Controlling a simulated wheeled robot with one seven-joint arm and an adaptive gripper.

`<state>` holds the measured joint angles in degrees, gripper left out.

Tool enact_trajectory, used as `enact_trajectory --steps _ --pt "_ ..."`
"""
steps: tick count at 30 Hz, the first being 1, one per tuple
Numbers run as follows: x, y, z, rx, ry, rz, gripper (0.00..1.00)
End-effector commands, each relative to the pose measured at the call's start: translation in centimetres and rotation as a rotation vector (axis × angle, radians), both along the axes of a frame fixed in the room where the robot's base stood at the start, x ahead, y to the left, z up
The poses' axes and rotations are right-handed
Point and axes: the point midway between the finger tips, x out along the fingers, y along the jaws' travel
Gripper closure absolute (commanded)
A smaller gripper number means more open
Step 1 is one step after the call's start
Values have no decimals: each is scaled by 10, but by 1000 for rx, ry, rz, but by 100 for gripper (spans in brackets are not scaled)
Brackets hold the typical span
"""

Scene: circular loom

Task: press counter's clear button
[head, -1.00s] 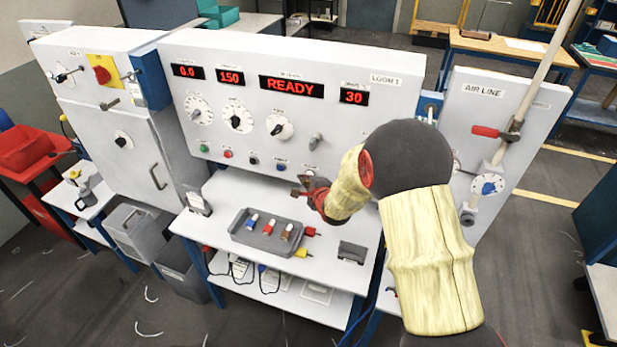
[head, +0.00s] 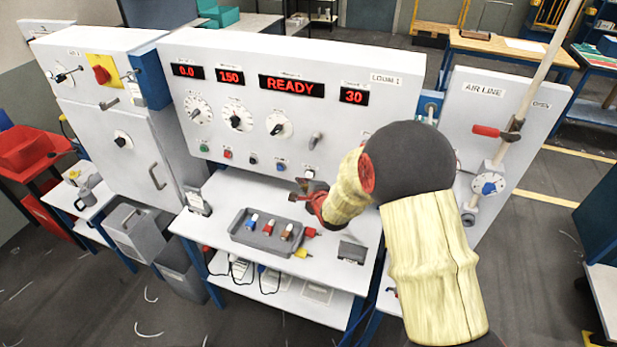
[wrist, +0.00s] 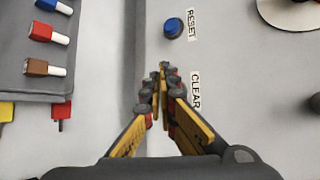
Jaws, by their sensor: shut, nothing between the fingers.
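The counter display (head: 354,96) on the white loom panel reads 30. The CLEAR label (wrist: 196,91) shows in the wrist view just right of my fingertips. The button beside that label is hidden behind the fingers there. In the head view my gripper (head: 298,193) is in front of the lower panel, at the right end of the button row. In the wrist view my gripper (wrist: 163,72) has its fingertips together with nothing between them. Whether they touch the panel or the button I cannot tell.
The blue RESET button (wrist: 173,29) is close by; it also shows in the head view (head: 280,164). A grey tray (head: 240,236) with coloured pieces stands on the white shelf below the panel. A dark box (head: 352,252) sits to its right.

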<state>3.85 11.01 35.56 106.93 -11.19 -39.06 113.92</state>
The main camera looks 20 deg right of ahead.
Motion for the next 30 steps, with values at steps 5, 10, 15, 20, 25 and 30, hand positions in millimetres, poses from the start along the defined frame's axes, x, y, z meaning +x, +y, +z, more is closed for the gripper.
enact_trajectory --steps 5,10,15,20,25,30 --pt "0 0 0 0 0 0 100" --pt "-6 6 0 0 -1 2 100" --pt "-19 15 0 -1 -2 2 100" --pt "-31 24 0 0 -1 2 100" --pt "-40 29 0 0 0 1 100" --pt "-40 30 0 -1 0 0 100"
